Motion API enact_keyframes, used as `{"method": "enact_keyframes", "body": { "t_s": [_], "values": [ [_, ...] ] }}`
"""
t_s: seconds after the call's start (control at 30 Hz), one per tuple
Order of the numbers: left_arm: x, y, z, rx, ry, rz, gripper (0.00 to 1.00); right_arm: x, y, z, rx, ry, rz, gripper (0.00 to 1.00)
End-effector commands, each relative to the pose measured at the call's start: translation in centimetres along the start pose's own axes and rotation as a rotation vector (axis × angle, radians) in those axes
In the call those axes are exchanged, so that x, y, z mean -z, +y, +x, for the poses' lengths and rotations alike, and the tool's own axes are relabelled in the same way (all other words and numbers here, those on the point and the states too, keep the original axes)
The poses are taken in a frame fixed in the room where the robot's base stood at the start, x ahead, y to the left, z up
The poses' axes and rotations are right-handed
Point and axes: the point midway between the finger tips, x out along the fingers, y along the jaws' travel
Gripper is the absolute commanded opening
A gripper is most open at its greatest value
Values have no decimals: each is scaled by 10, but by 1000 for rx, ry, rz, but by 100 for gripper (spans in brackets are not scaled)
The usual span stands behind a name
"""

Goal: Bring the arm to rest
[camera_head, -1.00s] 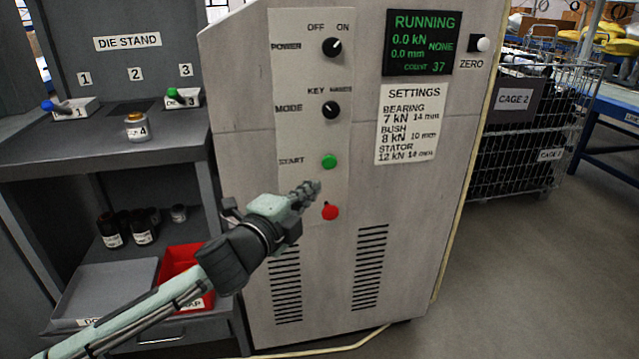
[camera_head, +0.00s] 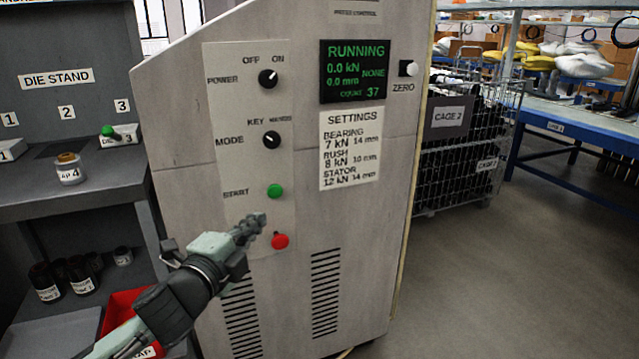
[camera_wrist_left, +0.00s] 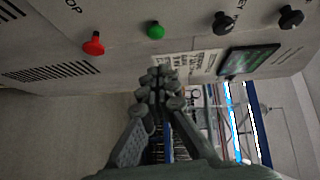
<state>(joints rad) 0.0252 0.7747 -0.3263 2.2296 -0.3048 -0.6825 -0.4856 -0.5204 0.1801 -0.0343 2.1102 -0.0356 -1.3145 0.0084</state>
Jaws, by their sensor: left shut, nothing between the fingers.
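My left gripper (camera_head: 256,222) is shut and empty. In the head view it appears in front of the machine cabinet's panel, just above and left of the red button (camera_head: 280,241) and below the green START button (camera_head: 275,190). In the left wrist view the closed fingers (camera_wrist_left: 158,82) point toward the cabinet, with the red button (camera_wrist_left: 94,44) to their left and the green button (camera_wrist_left: 155,30) above them. Whether the fingertips touch the panel cannot be told. My right gripper is in neither view.
The grey machine cabinet (camera_head: 180,230) has a display (camera_head: 354,71) reading RUNNING. At left stands a die stand shelf (camera_head: 110,180) with a red bin (camera_head: 122,303). A wire cage (camera_head: 455,185) and blue table (camera_head: 585,125) stand at right. The floor (camera_head: 500,290) at right is clear.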

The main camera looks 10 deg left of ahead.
Motion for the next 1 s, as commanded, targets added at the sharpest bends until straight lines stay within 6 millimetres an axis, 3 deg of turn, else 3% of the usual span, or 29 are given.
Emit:
{"method": "enact_keyframes", "body": {
  "t_s": [0.13, 0.27, 0.4, 0.6, 0.7, 0.8, 1.0],
  "values": [
    [-13, 34, -3, -75, -65, -113, 0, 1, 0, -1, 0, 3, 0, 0],
    [-38, 110, -21, -230, -220, -348, 0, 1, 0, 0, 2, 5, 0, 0],
    [-56, 206, -66, -422, -439, -624, 0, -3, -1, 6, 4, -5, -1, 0],
    [-57, 322, -157, -655, -756, -936, 0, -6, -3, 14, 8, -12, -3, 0],
    [-50, 359, -198, -737, -885, -1040, 0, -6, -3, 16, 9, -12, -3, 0],
    [-43, 382, -228, -792, -976, -1107, 0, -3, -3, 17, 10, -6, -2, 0],
    [-38, 396, -249, -828, -1043, -1150, 0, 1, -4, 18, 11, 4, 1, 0]
  ]
}}
